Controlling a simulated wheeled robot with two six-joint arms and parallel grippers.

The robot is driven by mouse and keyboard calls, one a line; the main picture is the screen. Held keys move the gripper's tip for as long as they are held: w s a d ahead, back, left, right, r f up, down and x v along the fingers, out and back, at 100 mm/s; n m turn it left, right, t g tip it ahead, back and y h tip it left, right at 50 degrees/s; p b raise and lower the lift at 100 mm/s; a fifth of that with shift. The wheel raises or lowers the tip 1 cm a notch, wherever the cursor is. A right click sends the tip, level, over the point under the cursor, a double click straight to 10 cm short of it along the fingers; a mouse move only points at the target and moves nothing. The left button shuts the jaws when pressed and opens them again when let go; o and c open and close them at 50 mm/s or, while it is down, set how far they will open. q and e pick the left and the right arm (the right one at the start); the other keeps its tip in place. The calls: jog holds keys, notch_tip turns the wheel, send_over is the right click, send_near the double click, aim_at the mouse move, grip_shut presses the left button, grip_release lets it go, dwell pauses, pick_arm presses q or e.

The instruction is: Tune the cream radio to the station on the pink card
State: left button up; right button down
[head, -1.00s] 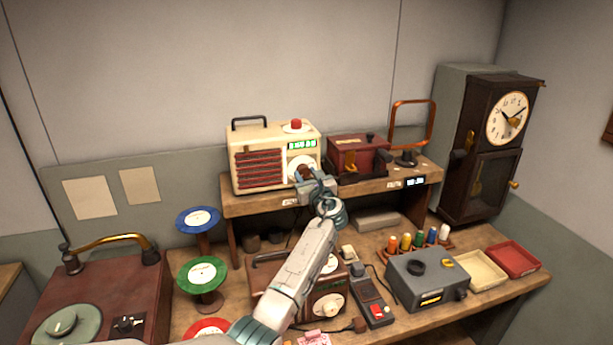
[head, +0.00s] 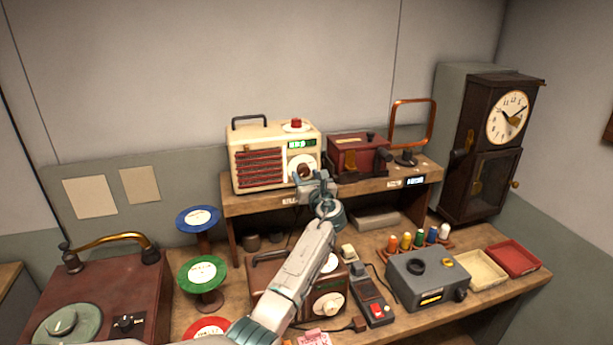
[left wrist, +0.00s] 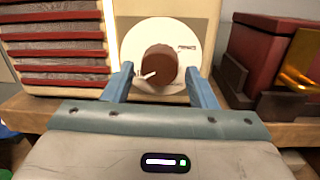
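The cream radio (head: 248,178) stands on the raised shelf, with red grille slats, a red top button and a lit green display (head: 301,144). Its brown tuning knob (left wrist: 160,66) sits on a white dial; the knob's white pointer aims lower left in the left wrist view. My left gripper (head: 312,181) is in front of the knob. In the left wrist view my left gripper (left wrist: 159,72) has its fingers spread on both sides of the knob, with a visible gap on each side. The pink card (head: 315,338) lies at the bottom edge, partly cut off, its writing unreadable. My right gripper is out of view.
A dark red box (head: 357,155) with a crank stands just right of the radio, near my gripper. A brown radio (head: 331,303) lies below my left arm. A grey device (head: 425,278), spools and trays fill the bench's right side.

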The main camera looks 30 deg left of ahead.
pick_arm(q)
jog(key=shift+o, duration=0.2)
jog(key=shift+r, duration=0.2)
jog(key=b+v, duration=0.4)
jog(key=v, duration=0.6)
jog(key=shift+s+d, duration=0.2)
jog(key=shift+d, duration=0.1)
jog(key=shift+f, duration=0.1)
